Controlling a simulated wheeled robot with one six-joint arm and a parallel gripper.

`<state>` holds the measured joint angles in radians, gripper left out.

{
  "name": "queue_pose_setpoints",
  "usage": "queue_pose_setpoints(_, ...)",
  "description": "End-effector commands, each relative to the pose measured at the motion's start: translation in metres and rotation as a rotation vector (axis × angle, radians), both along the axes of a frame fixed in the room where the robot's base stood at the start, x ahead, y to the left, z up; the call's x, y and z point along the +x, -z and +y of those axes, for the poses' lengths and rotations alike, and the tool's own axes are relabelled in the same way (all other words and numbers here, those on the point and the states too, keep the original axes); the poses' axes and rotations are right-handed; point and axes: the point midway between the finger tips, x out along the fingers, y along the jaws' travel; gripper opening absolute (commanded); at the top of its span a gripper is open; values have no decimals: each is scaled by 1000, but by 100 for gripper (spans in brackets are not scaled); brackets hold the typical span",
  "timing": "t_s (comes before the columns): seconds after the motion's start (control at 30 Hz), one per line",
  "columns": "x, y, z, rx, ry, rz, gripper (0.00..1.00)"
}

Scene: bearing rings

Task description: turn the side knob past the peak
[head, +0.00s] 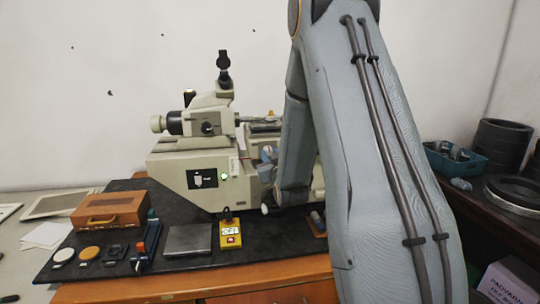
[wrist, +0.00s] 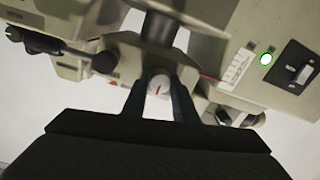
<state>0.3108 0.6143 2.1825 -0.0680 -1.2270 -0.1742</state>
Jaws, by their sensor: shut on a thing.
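The knob belongs to a large beige measuring machine (head: 188,172), which also fills the upper part of the wrist view. In the head view my own arm hides the knob and my fingertips.
A green lamp (wrist: 266,59) and a black switch panel (wrist: 298,67) are right of the knob. On the dark bench mat are a yellow meter (head: 230,234), a grey plate (head: 188,240) and a wooden case (head: 110,209). Black rings (head: 502,138) stand at the right.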

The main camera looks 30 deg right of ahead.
Motion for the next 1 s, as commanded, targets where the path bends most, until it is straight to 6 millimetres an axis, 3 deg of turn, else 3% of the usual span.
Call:
queue_pose_setpoints(0.37,0,1,0,-101,0,29,3)
queue_pose_setpoints(1.0,1,2,0,-653,0,187,3)
